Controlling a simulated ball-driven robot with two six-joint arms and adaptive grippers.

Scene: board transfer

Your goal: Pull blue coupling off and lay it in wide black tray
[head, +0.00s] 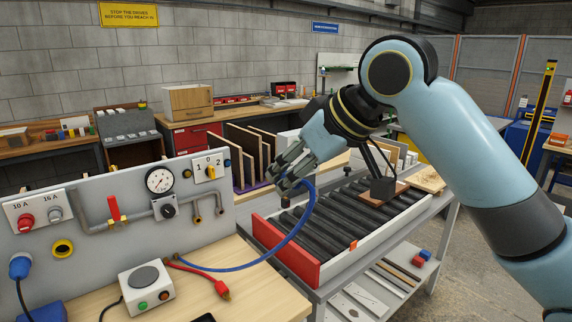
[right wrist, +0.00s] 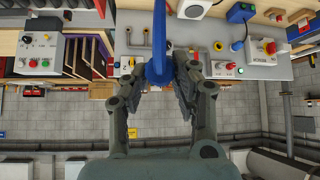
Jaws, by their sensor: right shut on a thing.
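My right gripper (head: 281,174) is shut on the blue coupling, in front of and to the right of the grey panel (head: 120,222). The coupling is mostly hidden by the fingers in the head view. Its blue hose (head: 290,238) arcs down from the fingers to the wooden bench top. In the right wrist view, the blue piece (right wrist: 158,70) stands between the two fingers (right wrist: 160,78). My left gripper is not in view.
A red coupling with its hose (head: 222,290) lies on the bench beside a white button box (head: 146,286). A blue plug (head: 20,267) sits at the panel's left. A roller conveyor (head: 330,222) with a red end plate stands right of the bench, below my right arm.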

